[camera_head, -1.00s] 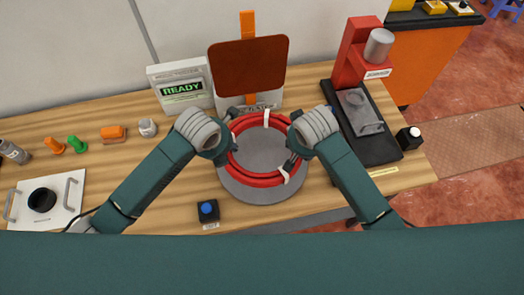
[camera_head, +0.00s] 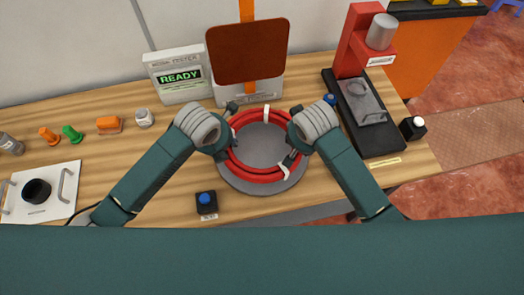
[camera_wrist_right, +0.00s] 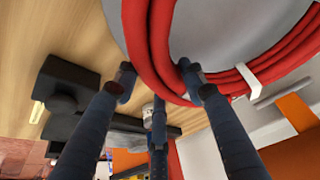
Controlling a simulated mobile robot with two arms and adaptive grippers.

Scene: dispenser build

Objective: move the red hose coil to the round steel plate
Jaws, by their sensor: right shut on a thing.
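The red hose coil (camera_head: 257,179), a ring with pale ties, is over the round steel plate (camera_head: 264,143) in the head view. It sits a little toward the back of the plate; I cannot tell if they touch. My right gripper (camera_head: 293,137) is shut on the coil's right side. In the right wrist view the red hose (camera_wrist_right: 159,45) runs between its fingers (camera_wrist_right: 157,78), with the grey plate (camera_wrist_right: 205,30) behind. My left gripper (camera_head: 231,133) is at the coil's left side; its fingertips are partly hidden, so its grip is unclear.
A box reading READY (camera_head: 180,77) and a brown panel (camera_head: 247,52) stand behind the plate. A red and black machine (camera_head: 372,125) is on the right. A blue button box (camera_head: 206,203) is in front, and a white tray (camera_head: 63,207) at the left.

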